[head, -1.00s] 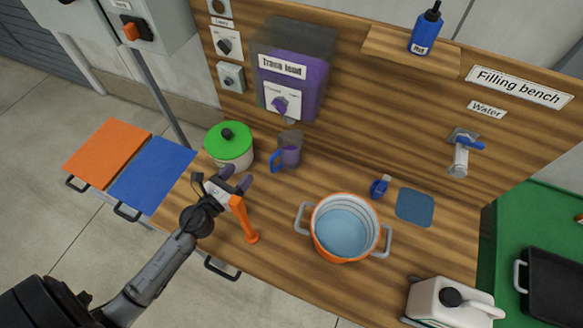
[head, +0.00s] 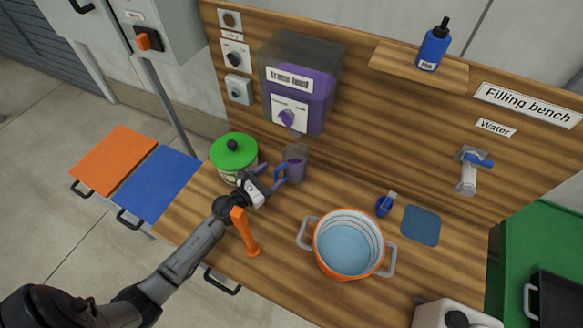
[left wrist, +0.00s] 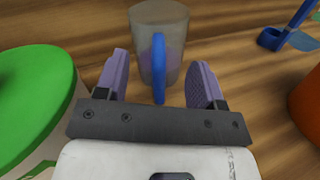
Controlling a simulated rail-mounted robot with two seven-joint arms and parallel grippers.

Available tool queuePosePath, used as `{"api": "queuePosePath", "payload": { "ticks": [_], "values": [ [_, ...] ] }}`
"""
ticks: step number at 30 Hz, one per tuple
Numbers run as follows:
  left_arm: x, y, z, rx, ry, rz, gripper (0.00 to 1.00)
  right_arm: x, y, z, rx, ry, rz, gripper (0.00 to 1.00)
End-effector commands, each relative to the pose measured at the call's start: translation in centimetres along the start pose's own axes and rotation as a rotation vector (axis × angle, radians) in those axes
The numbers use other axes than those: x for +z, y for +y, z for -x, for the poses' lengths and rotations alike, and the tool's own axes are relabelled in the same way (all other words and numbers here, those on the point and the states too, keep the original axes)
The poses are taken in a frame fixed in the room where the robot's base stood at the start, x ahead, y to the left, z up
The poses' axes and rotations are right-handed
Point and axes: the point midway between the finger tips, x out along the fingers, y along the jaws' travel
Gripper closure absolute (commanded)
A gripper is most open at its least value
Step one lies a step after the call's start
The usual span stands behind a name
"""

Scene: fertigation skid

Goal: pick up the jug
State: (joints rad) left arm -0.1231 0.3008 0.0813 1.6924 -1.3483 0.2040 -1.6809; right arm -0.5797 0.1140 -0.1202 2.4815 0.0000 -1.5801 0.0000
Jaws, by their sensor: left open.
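The jug (head: 295,163) is a translucent grey vessel with purple contents and a blue handle. It stands upright on the wooden bench below the purple dosing box. In the left wrist view the jug (left wrist: 172,30) is straight ahead, its blue handle (left wrist: 158,68) pointing at me. My left gripper (head: 274,177) is open at the handle side of the jug. In the left wrist view its purple fingers are apart, with the handle's near end between them. I see no finger touching the handle. My right gripper is not in view.
A green-lidded pot (head: 234,157) stands close left of the gripper. An orange upright piece (head: 246,232) is near my left wrist. Bench between jug and bottle is clear.

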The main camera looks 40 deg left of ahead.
Motion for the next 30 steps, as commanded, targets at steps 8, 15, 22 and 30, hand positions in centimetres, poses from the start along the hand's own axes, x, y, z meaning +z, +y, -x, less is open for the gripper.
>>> {"api": "queuePosePath", "payload": {
  "ticks": [8, 15, 22, 30],
  "values": [
    [0.1, 0.1, -3.5, 0.001, -0.002, 0.002, 0.38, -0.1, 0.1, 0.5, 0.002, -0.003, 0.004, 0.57],
    [0.0, 0.1, -5.0, 0.0, 0.001, 0.001, 0.38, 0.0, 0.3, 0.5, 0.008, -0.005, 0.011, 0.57],
    [0.0, 0.1, -5.0, 0.0, 0.001, 0.001, 0.38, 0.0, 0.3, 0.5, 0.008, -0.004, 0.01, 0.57],
    [0.0, 0.1, -5.0, 0.0, 0.0, 0.001, 0.63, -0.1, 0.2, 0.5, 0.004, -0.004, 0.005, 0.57]
  ]
}}
